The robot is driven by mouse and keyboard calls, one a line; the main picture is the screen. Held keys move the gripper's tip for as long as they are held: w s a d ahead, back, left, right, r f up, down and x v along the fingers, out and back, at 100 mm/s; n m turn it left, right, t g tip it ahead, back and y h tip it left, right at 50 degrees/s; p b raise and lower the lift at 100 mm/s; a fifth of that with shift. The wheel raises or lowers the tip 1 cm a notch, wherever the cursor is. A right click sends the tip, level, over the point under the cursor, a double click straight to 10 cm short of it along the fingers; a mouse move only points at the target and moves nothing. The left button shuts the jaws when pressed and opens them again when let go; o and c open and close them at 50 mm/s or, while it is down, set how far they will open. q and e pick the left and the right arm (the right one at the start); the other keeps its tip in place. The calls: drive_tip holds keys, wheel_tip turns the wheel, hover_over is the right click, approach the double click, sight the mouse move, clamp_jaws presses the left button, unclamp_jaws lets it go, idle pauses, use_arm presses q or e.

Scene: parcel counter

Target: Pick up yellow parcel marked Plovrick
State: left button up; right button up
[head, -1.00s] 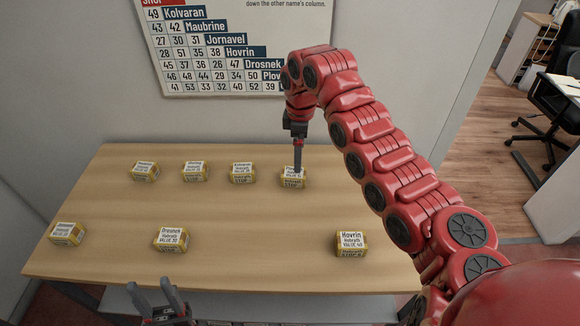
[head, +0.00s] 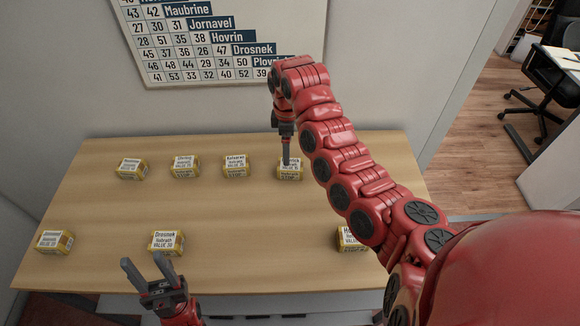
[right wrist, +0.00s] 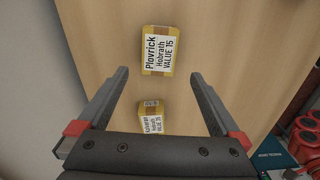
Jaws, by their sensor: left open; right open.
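The yellow parcel marked Plovrick (right wrist: 159,50) shows in the right wrist view, lying on the table beyond and between my right gripper's fingertips (right wrist: 160,78). The fingers are open and hold nothing. In the head view this parcel (head: 290,173) is the rightmost of the back row, with my right gripper (head: 286,163) above it and partly covering its label. My left gripper (head: 149,268) is open and empty at the table's front edge, below the Drosnek parcel.
Other yellow parcels stand on the wooden table (head: 225,210): one marked Drosnek (head: 166,242), one marked Hovrin (head: 350,238) partly behind my right arm, and several more. In the wrist view a neighbouring parcel (right wrist: 151,119) lies close by. A chart (head: 220,45) hangs behind.

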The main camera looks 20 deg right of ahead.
sight(291, 164)
wheel_tip(291, 164, down, 4)
drive_tip(key=shift+s+r+p, duration=0.1)
drive_tip(key=shift+p, duration=0.6)
drive_tip(key=shift+d+f+p, duration=0.15)
drive_tip(key=shift+f+p, duration=0.1)
drive_tip(key=shift+p, duration=0.1)
drive_tip(key=f, duration=0.1)
drive_tip(key=f+p, duration=0.2)
drive_tip(key=shift+d+f, duration=0.25)
drive_tip(key=shift+d, duration=0.05)
drive_tip(key=shift+f, duration=0.75)
drive_tip(key=c, duration=1.5)
drive_tip(key=shift+r, duration=0.1)
